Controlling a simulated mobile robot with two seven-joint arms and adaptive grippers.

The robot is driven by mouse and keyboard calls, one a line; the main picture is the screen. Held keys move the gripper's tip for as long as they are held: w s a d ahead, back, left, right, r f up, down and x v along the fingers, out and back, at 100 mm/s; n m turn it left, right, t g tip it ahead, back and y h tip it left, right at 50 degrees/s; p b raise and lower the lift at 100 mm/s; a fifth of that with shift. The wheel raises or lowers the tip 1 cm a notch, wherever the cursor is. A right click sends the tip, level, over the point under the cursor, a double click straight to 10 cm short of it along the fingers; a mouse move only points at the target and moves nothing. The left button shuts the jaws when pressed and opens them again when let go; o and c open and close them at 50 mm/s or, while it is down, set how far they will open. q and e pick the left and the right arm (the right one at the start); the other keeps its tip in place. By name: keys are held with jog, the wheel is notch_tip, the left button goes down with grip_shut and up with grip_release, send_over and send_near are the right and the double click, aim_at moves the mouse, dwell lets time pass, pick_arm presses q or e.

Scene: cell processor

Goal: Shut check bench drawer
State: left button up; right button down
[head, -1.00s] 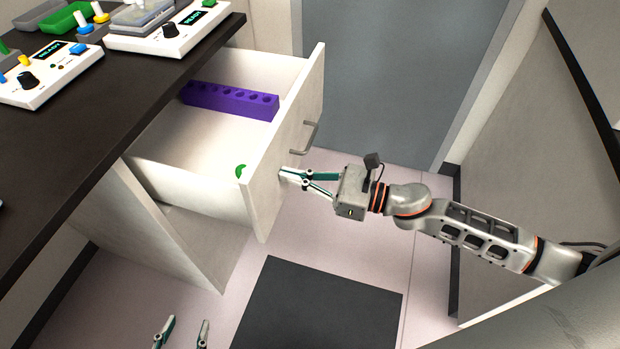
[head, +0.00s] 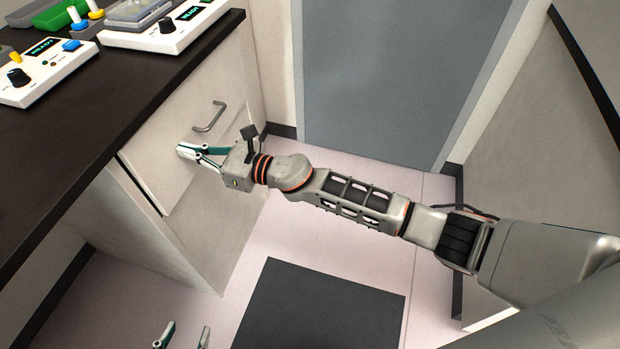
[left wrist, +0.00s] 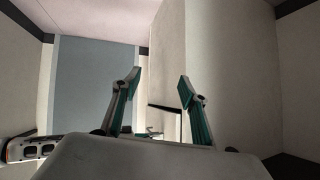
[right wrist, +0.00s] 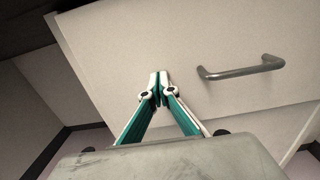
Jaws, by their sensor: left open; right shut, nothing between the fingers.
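The check bench drawer shows its pale front (head: 172,178) under the dark bench top in the head view. The grey bar handle (head: 209,117) is on the front, and shows right of my fingers in the right wrist view (right wrist: 241,68). My left gripper (head: 183,336) is open and empty, low over the floor, away from the drawer.
The dark bench top (head: 95,115) carries white devices with READY displays (head: 165,27) and a green tray (head: 62,18). A dark mat (head: 320,305) lies on the pink floor. A grey door (head: 380,80) stands at the back. The floor before the drawer is free apart from my right arm.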

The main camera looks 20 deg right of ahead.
pick_arm(q)
jog(key=shift+w+d+r, duration=0.1)
jog(key=shift+d+r, duration=0.05)
jog(key=shift+r, duration=0.05)
pick_arm(e)
jog(key=shift+x, duration=1.1)
jog(key=shift+r, duration=0.15)
pick_arm(q)
jog(key=shift+f, duration=0.2)
